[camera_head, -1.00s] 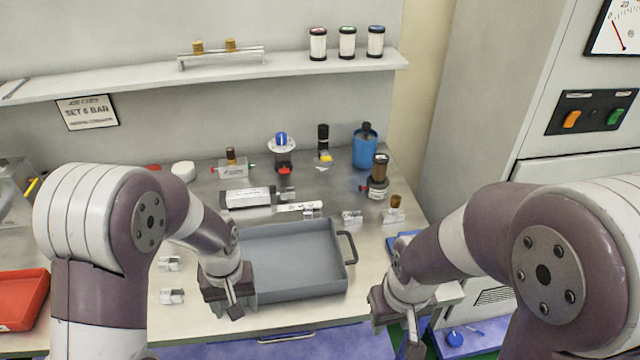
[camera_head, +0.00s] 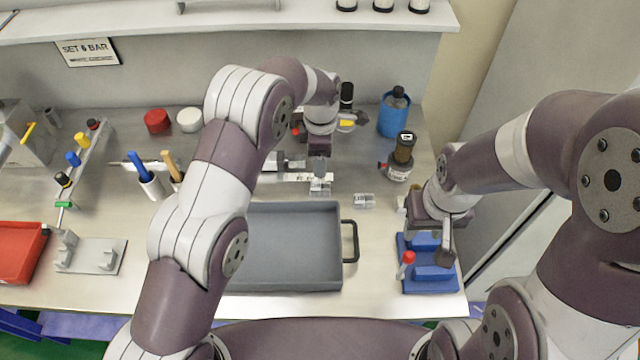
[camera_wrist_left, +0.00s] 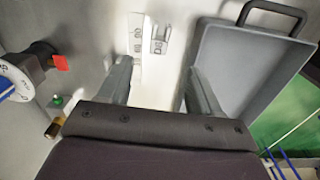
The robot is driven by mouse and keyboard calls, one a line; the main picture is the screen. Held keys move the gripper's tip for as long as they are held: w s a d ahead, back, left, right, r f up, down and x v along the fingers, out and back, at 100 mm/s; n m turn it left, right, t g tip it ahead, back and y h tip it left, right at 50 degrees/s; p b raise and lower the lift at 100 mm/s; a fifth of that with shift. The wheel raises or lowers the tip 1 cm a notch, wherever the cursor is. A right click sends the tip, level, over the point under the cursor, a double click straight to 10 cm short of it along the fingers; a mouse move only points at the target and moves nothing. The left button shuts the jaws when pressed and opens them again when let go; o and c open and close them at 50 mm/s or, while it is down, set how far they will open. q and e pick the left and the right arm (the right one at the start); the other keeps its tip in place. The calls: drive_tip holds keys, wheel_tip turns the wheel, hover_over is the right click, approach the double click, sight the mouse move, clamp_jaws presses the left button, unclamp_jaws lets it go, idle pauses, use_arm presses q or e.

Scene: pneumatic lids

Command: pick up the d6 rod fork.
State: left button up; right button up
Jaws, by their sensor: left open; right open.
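A small pale metal rod fork (camera_head: 320,187) lies by the right end of a white label strip (camera_head: 300,177), behind the grey tray. In the left wrist view a fork (camera_wrist_left: 159,40) lies beside the strip (camera_wrist_left: 137,45), beyond the fingertips. Its marking is too small to read surely, so I cannot tell whether it is the d6 one. A similar fork (camera_head: 364,200) lies further right. My left gripper (camera_head: 320,164) is open and empty above the strip; its spread fingers show in the wrist view (camera_wrist_left: 160,78). My right gripper (camera_head: 440,240) is open above the blue holder.
The grey tray (camera_head: 290,284) with a dark handle stands in front of the forks. A blue holder (camera_head: 430,286) is at the right. A dark-capped bottle (camera_head: 402,155) and blue cup (camera_head: 393,118) stand behind. A red tray (camera_head: 18,250) is far left.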

use_arm(q)
drive_tip(key=p, duration=0.2)
hover_over(319, 186)
drive_tip(key=f, duration=0.5)
drive_tip(key=shift+w+d+f, duration=0.3)
drive_tip(key=shift+w+d, duration=0.05)
drive_tip(key=shift+w, duration=0.05)
drive_tip(key=shift+f, duration=0.4)
drive_tip(key=f+p, duration=0.2)
drive_tip(key=s+a+f, duration=0.1)
drive_tip(key=f, duration=0.1)
drive_tip(key=shift+p, duration=0.4)
drive_tip(key=shift+f, duration=0.35)
drive_tip(key=shift+w+d+f, duration=0.15)
drive_tip(key=shift+w+f, duration=0.05)
drive_tip(key=shift+s+r, duration=0.1)
drive_tip(key=c, duration=1.2)
use_arm(e)
drive_tip(key=r, duration=0.5)
drive_tip(key=shift+w+d+r, duration=0.1)
drive_tip(key=shift+w+d, duration=0.05)
drive_tip(key=shift+w, duration=0.15)
